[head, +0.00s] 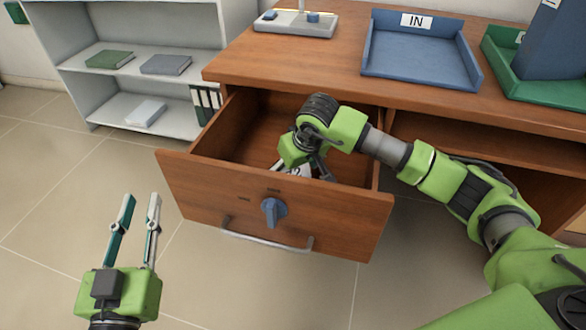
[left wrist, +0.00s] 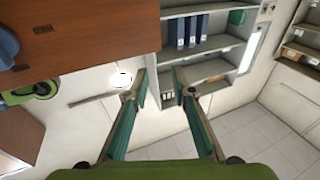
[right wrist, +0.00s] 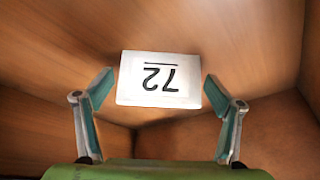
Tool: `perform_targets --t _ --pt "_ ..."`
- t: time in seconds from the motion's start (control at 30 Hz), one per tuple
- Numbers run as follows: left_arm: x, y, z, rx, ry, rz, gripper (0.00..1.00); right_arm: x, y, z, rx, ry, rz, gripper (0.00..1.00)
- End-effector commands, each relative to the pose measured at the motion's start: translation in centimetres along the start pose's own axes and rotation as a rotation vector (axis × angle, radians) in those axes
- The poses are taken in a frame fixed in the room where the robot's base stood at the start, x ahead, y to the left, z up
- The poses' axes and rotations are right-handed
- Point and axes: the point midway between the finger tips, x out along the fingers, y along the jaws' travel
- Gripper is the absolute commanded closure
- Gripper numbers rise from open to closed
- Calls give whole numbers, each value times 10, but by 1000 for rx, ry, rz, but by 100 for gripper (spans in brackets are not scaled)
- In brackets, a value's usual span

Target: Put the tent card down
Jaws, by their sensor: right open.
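The tent card, white with the number 72, lies in the open drawer and shows upside down in the right wrist view (right wrist: 160,80). In the head view only a bit of white shows beneath my right gripper (head: 308,168). That gripper reaches down into the drawer (head: 275,218). In the right wrist view its fingers (right wrist: 160,112) are open on either side of the card, with a gap at each side. My left gripper (head: 138,215) is open and empty, in front of the drawer at the left; its parted fingers also show in the left wrist view (left wrist: 163,90).
The drawer front has a blue knob (head: 274,211) and a metal handle (head: 265,240). On the desk (head: 320,62) stand a blue IN tray (head: 420,60) and a green tray (head: 530,90). A grey shelf (head: 75,75) with books stands at the left. Floor at the left is clear.

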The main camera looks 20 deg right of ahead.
Motion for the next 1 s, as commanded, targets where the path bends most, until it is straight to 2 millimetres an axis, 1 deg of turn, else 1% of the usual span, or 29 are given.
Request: perform_targets --t 0.07,0.17,0.37,0.5,0.7,0.83,1.0 --pt "0 0 1 0 -10 0 76 -1 0 0 0 0 0 15" --pt "-2 -1 15 0 -74 -3 76 -6 0 -2 0 1 0 15" --pt "-13 -7 53 4 -262 -15 76 -41 1 -3 -1 4 1 15" --pt "-27 -11 82 5 -409 -24 76 -68 1 -3 -2 4 1 15" --pt "-52 -16 115 5 -589 -34 76 -102 0 -3 0 3 1 15" --pt "-64 -18 127 5 -661 -39 76 -115 0 -2 0 2 0 15" --pt "-71 -19 134 5 -701 -42 76 -122 0 -1 0 0 0 15"
